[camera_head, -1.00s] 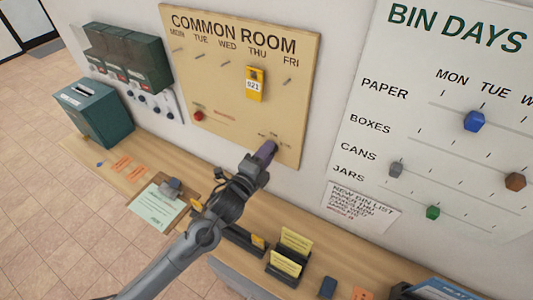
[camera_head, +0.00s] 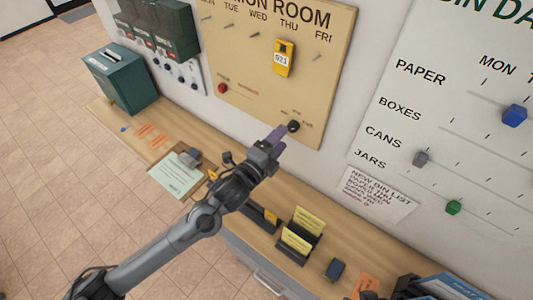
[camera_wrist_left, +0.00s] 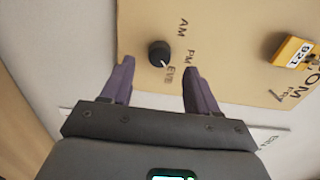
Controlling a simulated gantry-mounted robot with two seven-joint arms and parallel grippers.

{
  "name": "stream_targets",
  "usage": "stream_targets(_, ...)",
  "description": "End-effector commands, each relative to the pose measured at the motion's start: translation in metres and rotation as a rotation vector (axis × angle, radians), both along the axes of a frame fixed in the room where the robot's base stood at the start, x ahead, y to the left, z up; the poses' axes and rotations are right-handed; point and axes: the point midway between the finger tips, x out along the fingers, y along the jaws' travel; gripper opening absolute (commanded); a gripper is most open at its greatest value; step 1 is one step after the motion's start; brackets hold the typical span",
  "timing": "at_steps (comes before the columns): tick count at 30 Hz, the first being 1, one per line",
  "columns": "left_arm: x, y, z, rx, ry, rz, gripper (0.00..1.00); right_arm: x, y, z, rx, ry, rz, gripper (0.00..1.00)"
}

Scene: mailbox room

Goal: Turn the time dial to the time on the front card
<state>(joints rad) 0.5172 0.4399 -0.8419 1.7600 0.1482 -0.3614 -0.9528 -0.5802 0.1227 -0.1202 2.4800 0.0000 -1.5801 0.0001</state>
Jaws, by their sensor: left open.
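The time dial (camera_head: 293,126) is a small black knob low on the tan COMMON ROOM board. In the left wrist view the dial (camera_wrist_left: 159,53) has AM, PM and EVE marks beside it, and its white pointer aims about at EVE. My left gripper (camera_head: 278,137) has purple fingers and is open just in front of the dial; the wrist view shows the fingers apart, with the dial beyond the gap. The front yellow card (camera_head: 296,242) stands in a dark holder on the counter, with another yellow card (camera_head: 306,220) behind it. Their writing is too small to read.
A yellow tag marked 021 (camera_head: 284,58) hangs under THU. A red button (camera_head: 222,88) sits at the board's lower left. The BIN DAYS board (camera_head: 450,110) is at right. A green box (camera_head: 120,77) and a clipboard (camera_head: 176,175) are on the wooden counter.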

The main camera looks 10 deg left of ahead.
Motion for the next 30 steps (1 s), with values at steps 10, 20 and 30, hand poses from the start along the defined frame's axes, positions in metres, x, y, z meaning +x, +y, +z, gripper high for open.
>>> stream_targets(10,-0.045,0.026,-0.001,0.001,0.000,0.000,0.60,0.000,-0.001,-0.005,-0.003,0.000,0.002,0.43)
stream_targets(20,-0.054,0.031,0.000,0.001,0.000,0.000,0.60,0.000,0.001,-0.005,0.002,0.000,-0.001,0.43)
stream_targets(30,-0.055,0.031,-0.002,0.001,0.004,0.000,0.60,0.000,0.002,-0.005,0.007,0.000,-0.005,0.43)
